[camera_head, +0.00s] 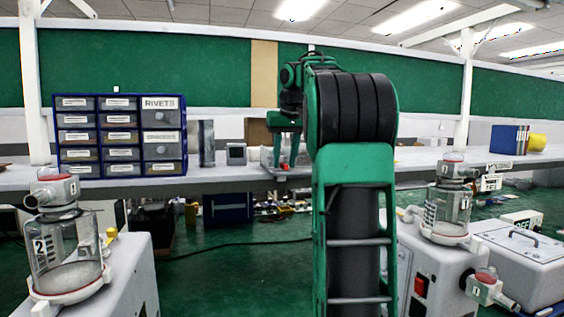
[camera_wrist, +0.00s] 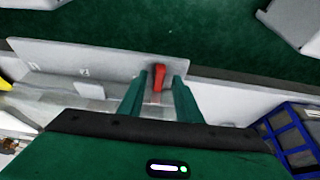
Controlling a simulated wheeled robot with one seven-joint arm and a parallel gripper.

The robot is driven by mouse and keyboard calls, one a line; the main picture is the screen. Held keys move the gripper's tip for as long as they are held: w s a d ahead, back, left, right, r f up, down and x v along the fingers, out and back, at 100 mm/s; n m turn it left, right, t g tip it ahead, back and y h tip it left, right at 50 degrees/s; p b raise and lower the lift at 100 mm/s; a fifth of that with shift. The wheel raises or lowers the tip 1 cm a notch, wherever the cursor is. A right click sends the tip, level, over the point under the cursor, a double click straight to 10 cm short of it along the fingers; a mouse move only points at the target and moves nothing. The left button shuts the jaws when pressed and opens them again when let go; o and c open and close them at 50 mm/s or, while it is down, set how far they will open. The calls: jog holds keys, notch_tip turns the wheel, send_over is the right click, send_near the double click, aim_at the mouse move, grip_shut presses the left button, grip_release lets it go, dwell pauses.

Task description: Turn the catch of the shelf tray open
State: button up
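The red catch (camera_wrist: 158,78) of the shelf tray shows in the wrist view as a small lever near the right part of a pale grey panel (camera_wrist: 105,62). The panel carries the marks 1 and 2. My gripper (camera_wrist: 160,80) is open, with one green finger on each side of the catch and a visible gap on both sides. I cannot tell whether the fingertips are level with the catch. In the head view my gripper (camera_head: 286,160) points down at the shelf, partly behind my arm.
A blue drawer cabinet (camera_head: 120,135) stands left on the shelf (camera_head: 225,180); its edge shows in the wrist view (camera_wrist: 290,135). Canister pumps stand at front left (camera_head: 75,255) and right (camera_head: 445,215).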

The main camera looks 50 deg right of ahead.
jog(key=shift+f, duration=0.1)
grip_shut()
jog(key=shift+d, duration=0.2)
jog(key=shift+a, duration=0.15)
